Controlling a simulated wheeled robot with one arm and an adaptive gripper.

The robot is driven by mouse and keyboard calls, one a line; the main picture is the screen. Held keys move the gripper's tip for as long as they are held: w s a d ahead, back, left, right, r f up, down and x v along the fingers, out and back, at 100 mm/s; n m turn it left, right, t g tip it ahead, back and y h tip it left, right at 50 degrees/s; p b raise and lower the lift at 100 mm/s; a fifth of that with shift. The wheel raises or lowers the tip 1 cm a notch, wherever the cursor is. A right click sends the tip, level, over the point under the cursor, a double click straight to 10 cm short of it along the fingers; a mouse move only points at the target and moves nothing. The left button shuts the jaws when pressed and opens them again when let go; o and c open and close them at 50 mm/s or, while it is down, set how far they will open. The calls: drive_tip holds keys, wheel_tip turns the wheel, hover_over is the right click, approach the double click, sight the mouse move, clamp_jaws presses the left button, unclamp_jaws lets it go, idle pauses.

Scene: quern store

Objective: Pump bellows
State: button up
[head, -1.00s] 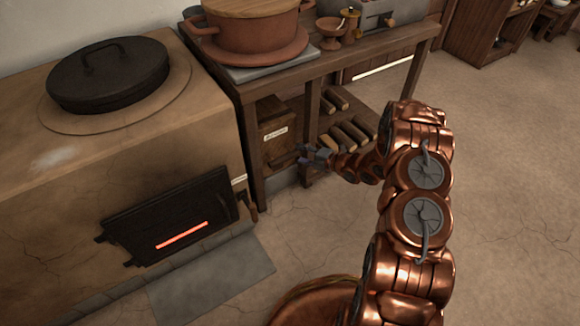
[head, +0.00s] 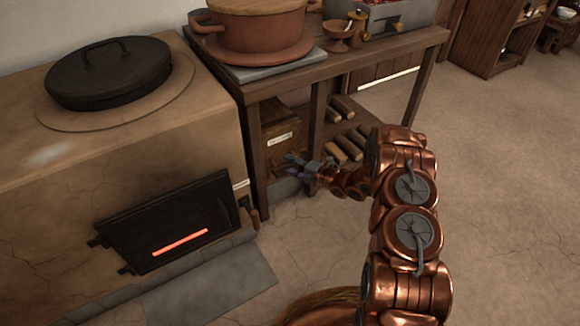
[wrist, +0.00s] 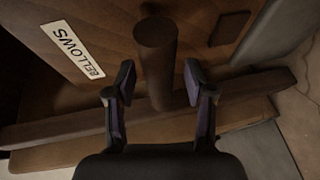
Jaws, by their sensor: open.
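The bellows is a brown wooden box (head: 281,136) with a pale label, low under the table beside the stove. In the wrist view the box (wrist: 115,35) shows its "BELLOWS" label, tilted. A dark round wooden handle (wrist: 155,45) sticks out from it toward the camera. My gripper (head: 299,160) is open in front of the box's lower part. In the wrist view its two fingers (wrist: 158,80) stand on either side of the handle, with gaps visible on both sides. I cannot tell how deep the handle reaches between them.
A clay stove (head: 60,200) with a glowing black door (head: 170,220) stands to the left. The wooden table (head: 385,52) carries a lidded clay pot (head: 258,28); a table leg (head: 318,110) stands close to my gripper. Open floor (head: 490,170) lies to the right.

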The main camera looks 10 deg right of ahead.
drive_tip(key=shift+w+a, duration=0.2)
drive_tip(key=shift+w, duration=0.05)
drive_tip(key=shift+c, duration=0.2)
clamp_jaws()
idle(0.5)
